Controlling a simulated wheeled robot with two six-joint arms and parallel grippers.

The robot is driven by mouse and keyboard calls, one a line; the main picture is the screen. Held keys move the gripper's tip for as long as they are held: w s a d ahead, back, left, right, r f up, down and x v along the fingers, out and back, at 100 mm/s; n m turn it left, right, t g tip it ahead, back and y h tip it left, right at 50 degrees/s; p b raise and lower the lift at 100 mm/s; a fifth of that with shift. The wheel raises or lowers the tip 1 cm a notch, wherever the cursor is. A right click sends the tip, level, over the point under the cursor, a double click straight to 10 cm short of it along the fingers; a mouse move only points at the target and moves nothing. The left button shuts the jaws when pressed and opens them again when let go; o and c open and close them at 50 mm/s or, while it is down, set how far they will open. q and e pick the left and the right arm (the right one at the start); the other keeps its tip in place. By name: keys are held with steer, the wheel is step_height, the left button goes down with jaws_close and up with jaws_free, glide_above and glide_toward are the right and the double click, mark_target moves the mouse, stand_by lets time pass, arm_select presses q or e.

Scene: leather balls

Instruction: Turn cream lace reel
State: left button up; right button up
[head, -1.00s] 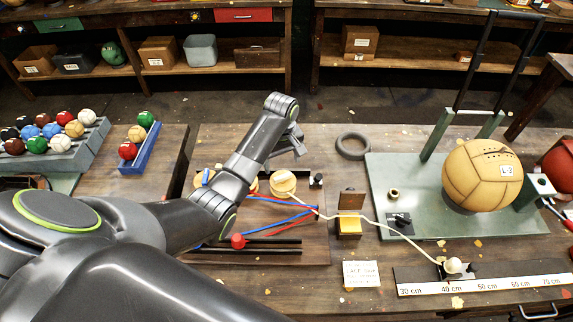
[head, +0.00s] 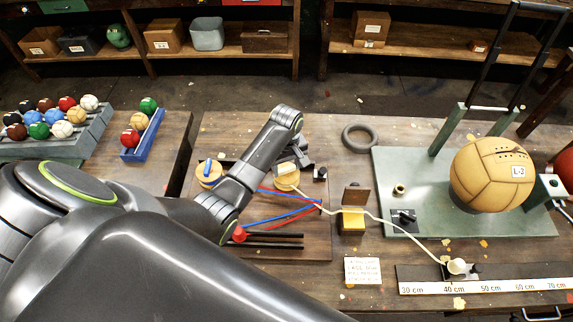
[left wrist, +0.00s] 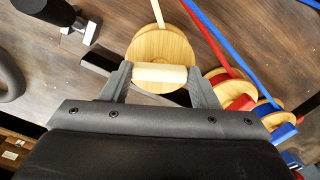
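The cream lace reel (head: 287,182) is a round wooden disc with a cream bar across its top, on the board left of centre. My left gripper (head: 296,162) is down at it. In the left wrist view the cream reel (left wrist: 160,48) lies in front of my left gripper (left wrist: 160,76), with a finger at each end of its bar and no clear gap. The cream lace (head: 385,224) runs from the reel past a yellow block to a pale knob (head: 457,266) by the ruler. My right gripper is not in view.
Red (left wrist: 234,90) and blue (left wrist: 270,112) reels stand close beside my gripper. A red knob (head: 239,233) sits on the board's front. A tan ball (head: 492,175) rests on the green stand (head: 405,165) at right. A dark ring (head: 360,138) lies behind.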

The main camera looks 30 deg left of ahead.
arm_select(q)
steer(key=shift+c, duration=1)
steer(key=shift+m, duration=2.9)
steer(key=o, duration=1)
steer(key=shift+w+a, duration=0.1)
